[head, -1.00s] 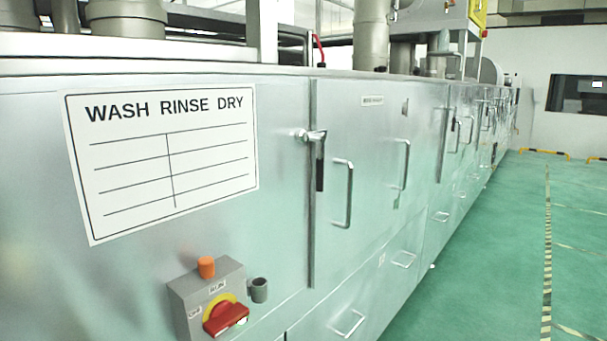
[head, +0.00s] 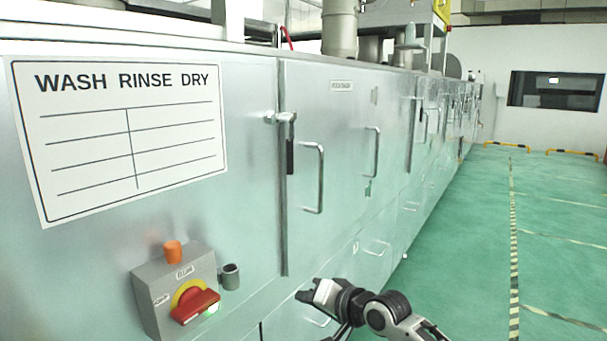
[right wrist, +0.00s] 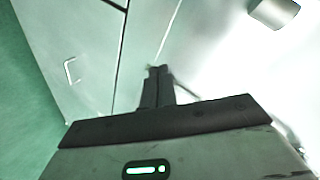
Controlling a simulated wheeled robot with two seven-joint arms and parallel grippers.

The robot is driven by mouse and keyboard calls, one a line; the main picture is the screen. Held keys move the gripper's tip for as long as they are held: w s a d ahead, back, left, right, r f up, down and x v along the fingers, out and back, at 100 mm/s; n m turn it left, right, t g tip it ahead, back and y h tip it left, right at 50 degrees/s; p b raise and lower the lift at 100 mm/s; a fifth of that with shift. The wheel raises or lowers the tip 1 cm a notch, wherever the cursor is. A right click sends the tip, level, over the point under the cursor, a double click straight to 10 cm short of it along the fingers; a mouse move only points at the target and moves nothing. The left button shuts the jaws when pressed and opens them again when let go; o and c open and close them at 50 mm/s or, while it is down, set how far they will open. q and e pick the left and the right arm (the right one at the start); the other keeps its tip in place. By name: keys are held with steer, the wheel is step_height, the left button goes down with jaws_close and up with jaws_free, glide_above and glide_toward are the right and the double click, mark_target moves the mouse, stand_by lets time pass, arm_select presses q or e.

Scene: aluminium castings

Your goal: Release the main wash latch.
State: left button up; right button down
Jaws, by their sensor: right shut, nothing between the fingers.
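The wash latch (head: 282,118) is a silver metal fitting with a black grip (head: 290,157) hanging straight down, at the left edge of the first door (head: 330,240). My right gripper (head: 306,290) is low in the head view, below and slightly right of the latch and clearly apart from it. Its fingers (right wrist: 157,72) are together and hold nothing in the right wrist view. The latch cannot be made out in the wrist view. My left gripper is in neither view.
A grey switch box (head: 160,300) with an orange button (head: 172,251) and red rotary switch (head: 196,306) sticks out left of my right gripper. A grey cup-like tube (head: 230,277) is beside it. A bar door handle (head: 318,180) projects right of the latch. The green floor (head: 480,250) is open at right.

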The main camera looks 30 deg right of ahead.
mark_target(287, 143)
arm_select(q)
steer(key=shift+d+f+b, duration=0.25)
steer(key=shift+b, duration=0.65)
arm_select(e)
steer(key=w+d+r+m+t, duration=0.1)
steer(key=d+r, duration=0.4)
steer(key=r, duration=0.8)
steer(key=w+d+r+m+t+y, duration=0.1)
steer(key=d+r+m+t, duration=0.2)
steer(key=r, duration=1.1)
steer(key=d+m, duration=0.3)
steer(key=shift+r+y, duration=0.25)
steer(key=shift+y, duration=0.05)
steer(key=shift+w, duration=0.15)
steer(key=p+x, duration=0.3)
steer(key=x, duration=0.7)
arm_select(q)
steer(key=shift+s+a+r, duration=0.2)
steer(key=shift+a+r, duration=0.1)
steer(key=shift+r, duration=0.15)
arm_select(e)
steer(key=shift+s+a, duration=0.6)
steer(key=shift+a, duration=0.25)
steer(key=shift+s+a, duration=0.65)
steer(key=shift+a, duration=0.15)
